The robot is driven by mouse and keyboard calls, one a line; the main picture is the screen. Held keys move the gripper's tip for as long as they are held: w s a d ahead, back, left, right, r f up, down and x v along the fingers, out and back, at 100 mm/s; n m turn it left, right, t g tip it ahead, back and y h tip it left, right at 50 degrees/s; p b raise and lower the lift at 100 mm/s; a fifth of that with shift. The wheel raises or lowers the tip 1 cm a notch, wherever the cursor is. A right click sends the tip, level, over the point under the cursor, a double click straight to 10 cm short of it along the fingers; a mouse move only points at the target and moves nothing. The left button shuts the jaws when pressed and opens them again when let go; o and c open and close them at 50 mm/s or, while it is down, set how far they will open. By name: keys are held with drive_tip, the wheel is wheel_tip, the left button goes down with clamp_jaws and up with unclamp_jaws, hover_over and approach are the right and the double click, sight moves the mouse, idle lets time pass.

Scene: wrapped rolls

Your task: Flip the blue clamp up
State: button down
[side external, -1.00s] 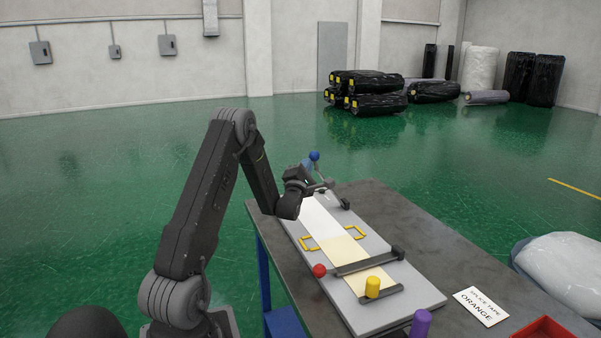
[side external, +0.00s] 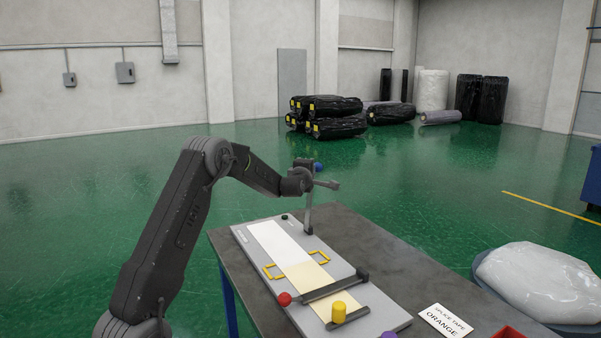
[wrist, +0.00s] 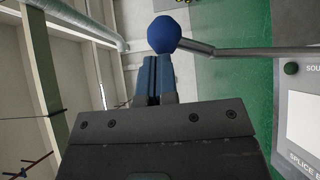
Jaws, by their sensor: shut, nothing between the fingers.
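The blue clamp's blue ball (side external: 318,167) is raised above the far end of the grey board (side external: 240,234). Its grey arm (side external: 308,212) stands roughly upright from the board. In the wrist view the ball (wrist: 168,34) sits just past my fingertips, and its rod runs off to the right. My gripper (wrist: 154,60) is shut, with nothing between the fingers. Its tips are right beside the ball; I cannot tell whether they touch it. In the side view my wrist partly hides the top of the clamp.
The red-knobbed clamp (side external: 284,299) lies across the pale strip. Yellow brackets (side external: 320,257) flank the strip. Space above the board's middle is clear.

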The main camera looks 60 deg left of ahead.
drive_tip(key=shift+w+r, duration=0.1)
drive_tip(key=shift+w, duration=0.25)
drive_tip(key=shift+d, duration=0.1)
